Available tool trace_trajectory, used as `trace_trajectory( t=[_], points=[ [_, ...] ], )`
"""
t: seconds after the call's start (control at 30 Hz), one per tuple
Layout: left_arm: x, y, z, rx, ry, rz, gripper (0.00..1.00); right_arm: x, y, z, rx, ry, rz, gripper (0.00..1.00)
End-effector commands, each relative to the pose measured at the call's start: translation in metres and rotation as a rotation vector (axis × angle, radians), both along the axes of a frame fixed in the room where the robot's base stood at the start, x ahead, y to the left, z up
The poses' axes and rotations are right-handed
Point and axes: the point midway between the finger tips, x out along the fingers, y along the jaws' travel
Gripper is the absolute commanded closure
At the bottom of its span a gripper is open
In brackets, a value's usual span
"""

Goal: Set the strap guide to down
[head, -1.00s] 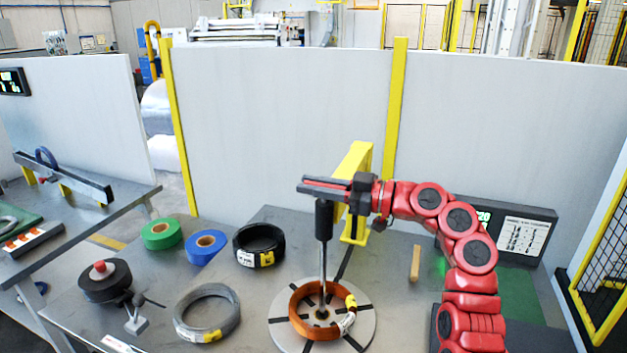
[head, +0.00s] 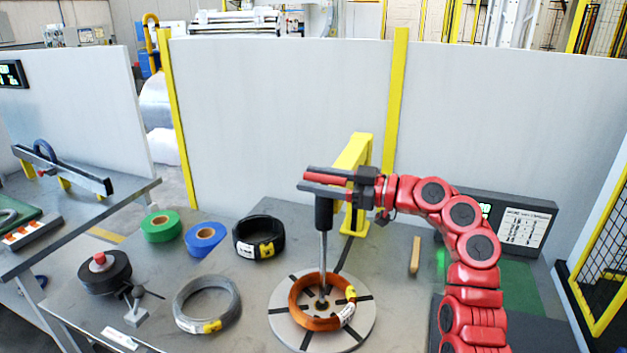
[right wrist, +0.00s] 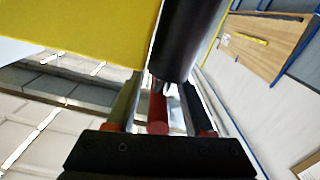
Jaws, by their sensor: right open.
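The strap guide (head: 323,212) is a black upright cylinder with a thin metal rod below it. It stands in front of the yellow post, and its rod reaches down into the copper coil (head: 297,312) on the round turntable (head: 363,326). My right gripper (head: 305,181) is open at the top of the black cylinder, its fingers lying level and hiding the cylinder's upper end. In the right wrist view the cylinder (right wrist: 185,40) shows close ahead of the fingers; I cannot tell whether they touch it. My left gripper is out of view.
A yellow post (head: 352,158) stands just behind the guide. A black coil (head: 240,238), a grey coil (head: 178,308), a blue roll (head: 191,243) and a green roll (head: 148,230) lie to the left. A wooden piece (head: 415,255) and a display box (head: 535,212) are to the right.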

Motion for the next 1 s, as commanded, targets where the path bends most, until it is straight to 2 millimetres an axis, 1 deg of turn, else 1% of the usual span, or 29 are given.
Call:
trace_trajectory(
  t=[0.17,0.4,0.5,0.6,0.7,0.8,1.0],
  points=[
    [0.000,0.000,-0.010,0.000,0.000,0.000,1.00,-0.009,-0.033,-0.003,-0.002,-0.002,-0.004,0.48],
    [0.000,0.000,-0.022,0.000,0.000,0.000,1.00,-0.030,-0.096,-0.003,-0.004,-0.002,-0.006,0.48],
    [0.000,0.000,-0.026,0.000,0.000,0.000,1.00,-0.037,-0.118,-0.003,-0.002,0.000,-0.006,0.48],
    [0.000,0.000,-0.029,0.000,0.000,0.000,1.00,-0.043,-0.137,-0.002,0.000,0.000,-0.005,0.48],
    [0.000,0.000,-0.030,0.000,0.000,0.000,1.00,-0.048,-0.149,-0.002,-0.001,0.001,-0.002,0.48],
    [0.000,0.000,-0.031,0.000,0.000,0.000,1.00,-0.051,-0.157,-0.002,-0.001,0.001,-0.001,0.48],
    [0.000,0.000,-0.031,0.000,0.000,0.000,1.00,-0.052,-0.160,-0.001,-0.001,0.000,0.001,0.48]
  ],
)
